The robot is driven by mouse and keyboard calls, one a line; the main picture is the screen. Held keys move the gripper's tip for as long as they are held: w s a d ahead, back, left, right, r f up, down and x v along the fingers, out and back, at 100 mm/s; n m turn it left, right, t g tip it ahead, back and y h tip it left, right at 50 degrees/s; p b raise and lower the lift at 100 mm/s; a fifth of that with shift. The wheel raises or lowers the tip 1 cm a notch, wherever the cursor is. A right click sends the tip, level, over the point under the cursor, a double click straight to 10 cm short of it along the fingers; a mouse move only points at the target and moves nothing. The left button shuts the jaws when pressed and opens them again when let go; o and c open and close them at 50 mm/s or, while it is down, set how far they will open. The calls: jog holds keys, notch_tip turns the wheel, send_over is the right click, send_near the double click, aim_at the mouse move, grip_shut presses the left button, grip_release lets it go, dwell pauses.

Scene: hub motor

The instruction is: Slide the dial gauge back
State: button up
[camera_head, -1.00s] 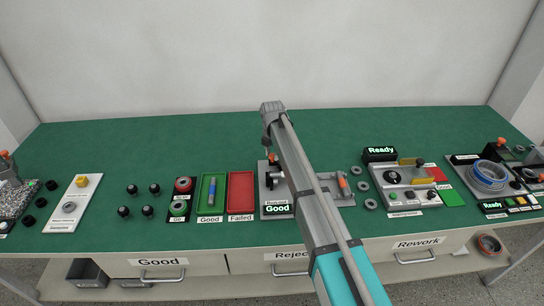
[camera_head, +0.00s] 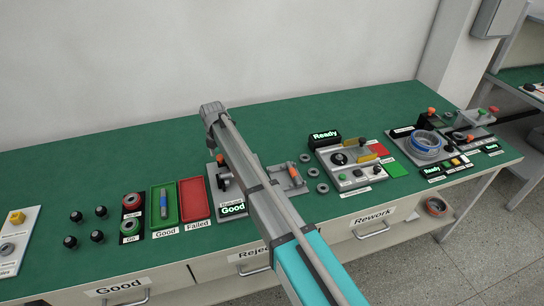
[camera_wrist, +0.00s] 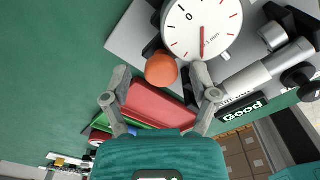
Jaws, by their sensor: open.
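The dial gauge (camera_wrist: 202,24) shows in the wrist view with a white round face, red ticks and a red needle. An orange ball knob (camera_wrist: 161,69) sits at its lower left. My gripper (camera_wrist: 160,78) is open, with its fingertips on either side of the orange knob in the picture; contact cannot be told. In the head view the gauge station (camera_head: 297,189) stands beneath my arm, which hides much of it and my gripper. Its lit sign (camera_head: 233,209) reads "Good".
Left of the station are a red tray (camera_head: 194,199) labelled Failed and a green tray (camera_head: 155,207) holding a blue part. Several grey rings lie to its right, beside another station with a "Ready" sign (camera_head: 325,135). The back of the green bench is clear.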

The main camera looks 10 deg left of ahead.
aim_at(221, 161)
jog(key=shift+s+d, duration=0.35)
jog(key=shift+s, duration=0.2)
jog(key=shift+s+d, duration=0.5)
jog(key=shift+s, duration=0.35)
jog(key=shift+r+p, duration=0.8)
jog(key=shift+r, duration=0.05)
notch_tip(221, 161, up, 12)
jog(key=p, duration=1.2)
jog(key=s+d+f+m+b, duration=0.1)
jog(key=d+m, duration=0.3)
jog(key=d, duration=0.9)
jog(key=s+d+f+m+b, duration=0.1)
jog(key=s+d+m, duration=0.3)
jog(key=d, duration=0.9)
jog(key=shift+s+d+m, duration=0.15)
jog(key=shift+d+m, duration=0.05)
jog(key=shift+m, duration=0.4)
